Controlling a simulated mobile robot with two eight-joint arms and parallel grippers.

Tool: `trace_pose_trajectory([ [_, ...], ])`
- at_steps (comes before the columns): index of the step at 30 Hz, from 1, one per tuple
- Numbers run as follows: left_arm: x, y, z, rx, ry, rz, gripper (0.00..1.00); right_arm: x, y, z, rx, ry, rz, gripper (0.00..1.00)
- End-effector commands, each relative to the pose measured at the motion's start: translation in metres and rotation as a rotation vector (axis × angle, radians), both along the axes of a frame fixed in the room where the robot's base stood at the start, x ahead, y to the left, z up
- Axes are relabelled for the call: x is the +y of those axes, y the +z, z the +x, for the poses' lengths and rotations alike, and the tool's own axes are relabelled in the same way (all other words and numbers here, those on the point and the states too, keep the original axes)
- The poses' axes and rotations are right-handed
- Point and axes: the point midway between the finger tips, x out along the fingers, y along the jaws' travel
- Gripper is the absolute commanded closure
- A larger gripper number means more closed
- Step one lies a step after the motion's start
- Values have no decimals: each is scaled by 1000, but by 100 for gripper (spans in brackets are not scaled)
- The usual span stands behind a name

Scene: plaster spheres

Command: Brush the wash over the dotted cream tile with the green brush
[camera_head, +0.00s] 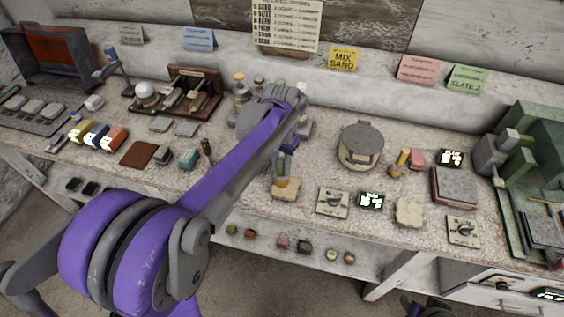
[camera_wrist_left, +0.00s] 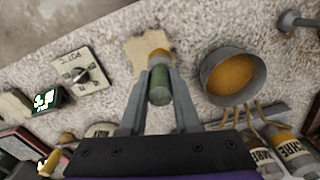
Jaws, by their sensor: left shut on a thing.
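My left gripper (camera_wrist_left: 158,95) is shut on the green brush (camera_wrist_left: 159,88), which shows between its fingers in the left wrist view. The brush has a green handle and an orange-tan end. In the head view the brush (camera_head: 282,176) points down at a cream tile (camera_head: 287,194) on the bench. The tile also shows in the left wrist view (camera_wrist_left: 137,54), partly hidden by the brush. I cannot tell whether the brush touches it, and no dots are clear on it. Another cream tile (camera_head: 409,213) lies farther right. A dark part, possibly my right gripper (camera_head: 422,306), shows at the bottom edge.
A metal bowl of ochre liquid (camera_wrist_left: 232,76) stands beside the tile, near bottles (camera_wrist_left: 294,150). A round lidded pot (camera_head: 360,147) stands behind.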

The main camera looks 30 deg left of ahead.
Motion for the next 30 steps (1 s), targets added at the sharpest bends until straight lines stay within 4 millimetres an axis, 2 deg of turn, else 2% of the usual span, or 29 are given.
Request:
trace_pose_trajectory([
  [7,-2,-1,-10,0,0,0,100,0,-1,0,1,0,0,43],
  [14,-3,-1,-10,0,0,0,100,0,-1,0,1,0,0,43],
  [30,3,0,12,0,0,0,100,0,1,0,0,0,0,43],
])
